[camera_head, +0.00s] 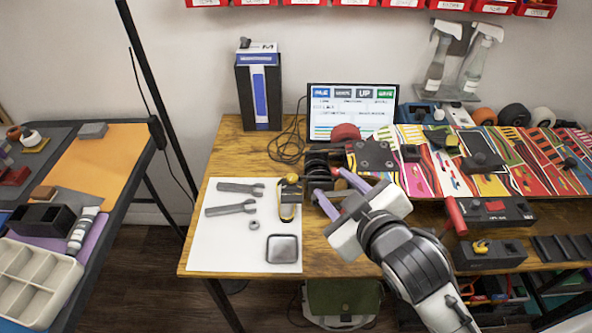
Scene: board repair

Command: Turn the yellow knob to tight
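Several yellow parts show in the camera_head view, and I cannot tell for sure which is the yellow knob. One is a yellow piece (481,247) on a black block at the right of the wooden table. Another is a small yellow-green part (440,137) on top of the colourful skateboard deck (415,178). My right gripper (329,182) is open, with its two fingers apart. It points up and left at the deck's left end, close to the dark wheel parts (318,160). I see nothing clearly held. My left gripper is not in view.
A white mat (215,248) holds two wrenches (232,209), a nut, a yellow-and-black tool (287,205) and a square tray (282,249). A red-handled black block (495,211) stands right of my gripper. A monitor (350,110) and box (259,90) stand behind.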

